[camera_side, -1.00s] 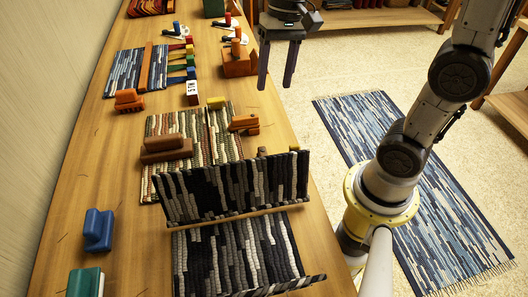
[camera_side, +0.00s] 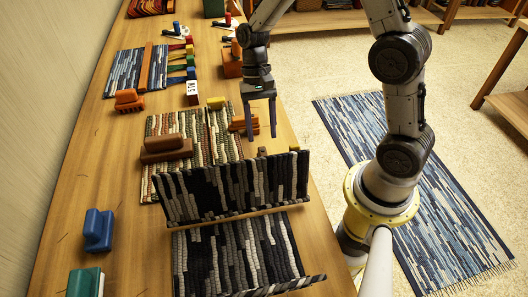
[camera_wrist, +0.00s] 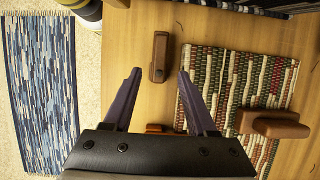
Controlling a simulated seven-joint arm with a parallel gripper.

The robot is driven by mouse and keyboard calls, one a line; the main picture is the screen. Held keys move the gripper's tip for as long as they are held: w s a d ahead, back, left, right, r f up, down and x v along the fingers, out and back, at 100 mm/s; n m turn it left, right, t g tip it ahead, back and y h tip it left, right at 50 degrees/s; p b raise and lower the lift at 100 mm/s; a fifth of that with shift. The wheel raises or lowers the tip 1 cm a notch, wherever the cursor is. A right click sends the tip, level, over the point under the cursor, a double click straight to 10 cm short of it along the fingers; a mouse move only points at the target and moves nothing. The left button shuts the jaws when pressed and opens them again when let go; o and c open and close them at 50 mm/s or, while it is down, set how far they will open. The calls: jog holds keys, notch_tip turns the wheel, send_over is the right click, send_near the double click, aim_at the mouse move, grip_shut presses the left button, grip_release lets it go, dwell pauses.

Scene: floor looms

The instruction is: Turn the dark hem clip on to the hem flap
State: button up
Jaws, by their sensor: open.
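A dark brown clip (camera_wrist: 159,57) lies on the bare table in the wrist view, between and just ahead of my fingertips in the picture. In the side view the dark clip (camera_side: 262,151) shows only at its top, behind the upright flap. The black, grey and white woven flap (camera_side: 235,187) stands up from a matching mat (camera_side: 235,255). My gripper (camera_side: 262,134) is open and empty, pointing down above the table behind the flap. Its two fingers (camera_wrist: 160,75) are spread apart in the wrist view.
An orange block (camera_side: 243,122) stands close beside my gripper. A brown handled block (camera_side: 166,148) sits on a striped mat (camera_wrist: 230,75). A small yellow block (camera_side: 295,149) is near the flap's right end. Blue (camera_side: 98,230) and teal blocks stand at the left.

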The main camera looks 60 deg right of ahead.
aim_at(264, 153)
jog(key=x, duration=0.7)
jog(key=shift+r, duration=0.1)
grip_shut()
dwell(1.2)
